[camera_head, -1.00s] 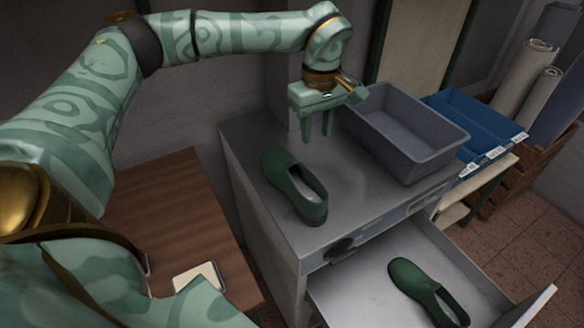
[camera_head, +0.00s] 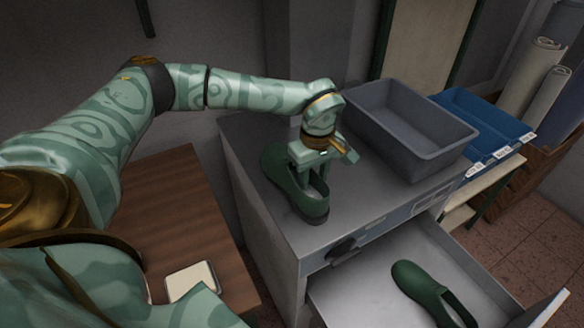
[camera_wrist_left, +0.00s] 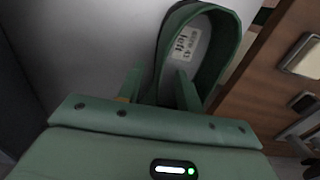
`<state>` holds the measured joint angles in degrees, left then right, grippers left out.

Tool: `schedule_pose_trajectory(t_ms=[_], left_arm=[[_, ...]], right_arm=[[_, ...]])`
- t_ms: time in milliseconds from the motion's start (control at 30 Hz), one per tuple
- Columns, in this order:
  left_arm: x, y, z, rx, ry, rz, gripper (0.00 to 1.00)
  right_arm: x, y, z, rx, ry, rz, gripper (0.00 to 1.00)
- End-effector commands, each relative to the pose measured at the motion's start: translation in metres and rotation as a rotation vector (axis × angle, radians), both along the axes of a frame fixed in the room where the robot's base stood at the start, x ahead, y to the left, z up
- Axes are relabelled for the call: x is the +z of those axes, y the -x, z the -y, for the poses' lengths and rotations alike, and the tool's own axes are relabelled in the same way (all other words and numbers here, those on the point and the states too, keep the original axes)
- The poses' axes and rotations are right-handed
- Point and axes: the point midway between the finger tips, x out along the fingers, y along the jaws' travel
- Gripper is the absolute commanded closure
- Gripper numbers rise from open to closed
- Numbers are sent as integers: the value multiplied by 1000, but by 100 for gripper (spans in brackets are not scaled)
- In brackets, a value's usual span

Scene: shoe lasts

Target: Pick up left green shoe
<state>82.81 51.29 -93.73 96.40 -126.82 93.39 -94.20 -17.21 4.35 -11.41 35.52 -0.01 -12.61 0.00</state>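A green shoe (camera_head: 309,208) stands on top of the grey metal cabinet (camera_head: 345,218). In the left wrist view this shoe (camera_wrist_left: 232,38) shows a white insole label (camera_wrist_left: 183,47) that reads "left". My left gripper (camera_head: 311,176) is at the shoe's opening and hides part of it. In the left wrist view its two fingers (camera_wrist_left: 157,82) are apart. One finger overlaps the shoe's opening and the other is outside, with the near side wall between them. A second green shoe (camera_head: 418,285) lies in the open drawer. My right gripper is in neither current view.
A grey bin (camera_head: 428,150) stands on the cabinet behind and right of the shoe. Blue bins (camera_head: 490,125) are farther right. The open drawer (camera_head: 360,296) juts out at the front. A wooden table (camera_head: 165,220) is at the left.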

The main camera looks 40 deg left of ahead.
Motion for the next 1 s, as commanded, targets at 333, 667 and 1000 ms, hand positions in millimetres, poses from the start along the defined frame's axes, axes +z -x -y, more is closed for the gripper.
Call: schedule_pose_trajectory(t_ms=[333,667,1000], left_arm=[[2,0,0,0,0,1,100],[6,-1,0,0,0,3,100],[60,4,19,-4,0,6,100]], right_arm=[[1,-1,0,0,-1,2,64],[2,-2,3,3,4,3,64],[17,-5,4,4,6,11,64]])
